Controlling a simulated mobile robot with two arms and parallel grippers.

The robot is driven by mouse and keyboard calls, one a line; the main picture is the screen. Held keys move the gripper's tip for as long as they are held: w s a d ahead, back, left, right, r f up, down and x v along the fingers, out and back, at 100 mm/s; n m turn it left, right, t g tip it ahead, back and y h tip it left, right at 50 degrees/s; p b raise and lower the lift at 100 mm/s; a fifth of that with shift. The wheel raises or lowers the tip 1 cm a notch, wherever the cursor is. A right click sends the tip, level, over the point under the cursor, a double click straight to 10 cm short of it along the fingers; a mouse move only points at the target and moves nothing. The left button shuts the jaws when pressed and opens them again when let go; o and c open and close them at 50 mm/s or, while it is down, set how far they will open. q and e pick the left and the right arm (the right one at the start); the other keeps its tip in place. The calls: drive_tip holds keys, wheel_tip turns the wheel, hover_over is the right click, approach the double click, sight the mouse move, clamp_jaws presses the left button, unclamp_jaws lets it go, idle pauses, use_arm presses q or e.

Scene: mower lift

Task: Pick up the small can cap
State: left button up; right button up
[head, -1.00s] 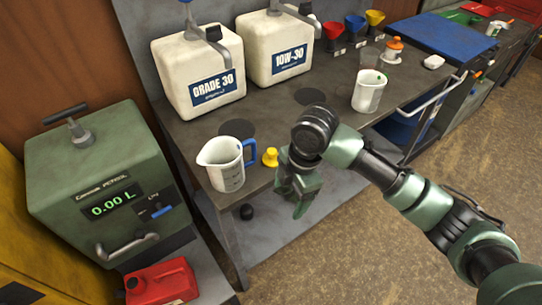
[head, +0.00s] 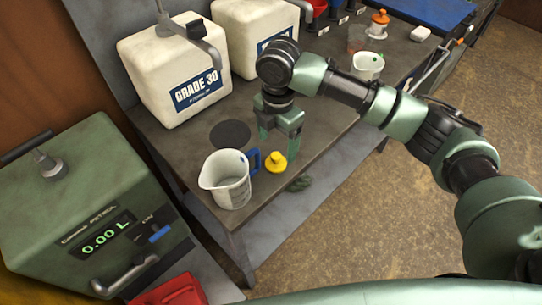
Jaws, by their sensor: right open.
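A small yellow piece with a round base and a knob (head: 275,162), which looks like the small can cap, sits on the workbench near its front edge. It stands just right of the measuring jug's blue handle. My right gripper (head: 280,143) is open and points down just behind and above the yellow piece, with nothing visible between its fingers. I cannot tell whether a fingertip touches it. My left gripper is not in view.
A white measuring jug (head: 226,180) stands close left of the yellow piece. The GRADE 30 canister (head: 175,75) stands behind, by a dark disc (head: 230,134). The petrol dispenser (head: 95,210) and red can (head: 172,292) are lower left.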

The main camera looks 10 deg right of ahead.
sight(276, 155)
wheel_tip(276, 155, down, 6)
drive_tip(key=shift+s+a+f+p, duration=0.1)
drive_tip(key=shift+s+f+p, duration=0.05)
drive_tip(key=shift+p, duration=0.6)
drive_tip(key=c, duration=1.4)
